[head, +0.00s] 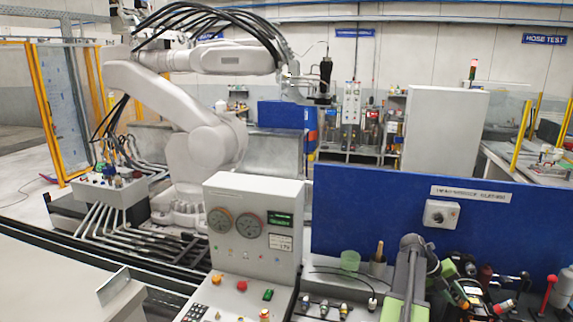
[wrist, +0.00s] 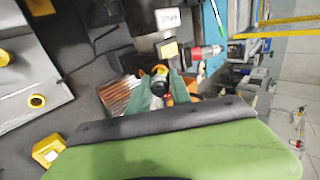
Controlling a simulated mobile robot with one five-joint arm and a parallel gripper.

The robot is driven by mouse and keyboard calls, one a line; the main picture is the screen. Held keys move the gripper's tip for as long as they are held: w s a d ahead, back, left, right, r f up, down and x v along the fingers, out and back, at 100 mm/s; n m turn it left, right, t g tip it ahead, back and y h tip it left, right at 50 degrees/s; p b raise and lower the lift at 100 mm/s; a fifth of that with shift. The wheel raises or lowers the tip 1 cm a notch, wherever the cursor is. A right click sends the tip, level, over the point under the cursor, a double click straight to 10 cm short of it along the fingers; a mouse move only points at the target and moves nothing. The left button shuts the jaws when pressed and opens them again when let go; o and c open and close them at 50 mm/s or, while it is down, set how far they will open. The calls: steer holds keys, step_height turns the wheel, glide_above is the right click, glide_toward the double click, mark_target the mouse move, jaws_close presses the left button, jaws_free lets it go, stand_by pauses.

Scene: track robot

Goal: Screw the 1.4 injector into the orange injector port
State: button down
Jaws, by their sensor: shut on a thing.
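In the wrist view my gripper (wrist: 161,84) has its two green fingers closed around a small dark round piece (wrist: 160,74) with a yellow-orange edge. No 1.4 marking is readable on it, so I cannot tell whether it is the injector. An orange part (wrist: 180,92) shows just beyond the right finger; I cannot tell whether it is the orange injector port. In the head view several small dark fittings (head: 324,308) stand on the bench front. My grey and green arm is over the bench at lower right, and its fingertips cannot be made out there.
A grey control console (head: 252,228) with gauges stands left of the bench. A blue panel (head: 380,215) backs the bench. A green cup (head: 350,261) and tools crowd it. In the wrist view a red and black tool (wrist: 205,52) and a copper-coloured ribbed block (wrist: 122,97) lie close to the fingers.

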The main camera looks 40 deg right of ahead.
steer(key=c, duration=1.1)
jaws_free()
steer(key=o, duration=0.4)
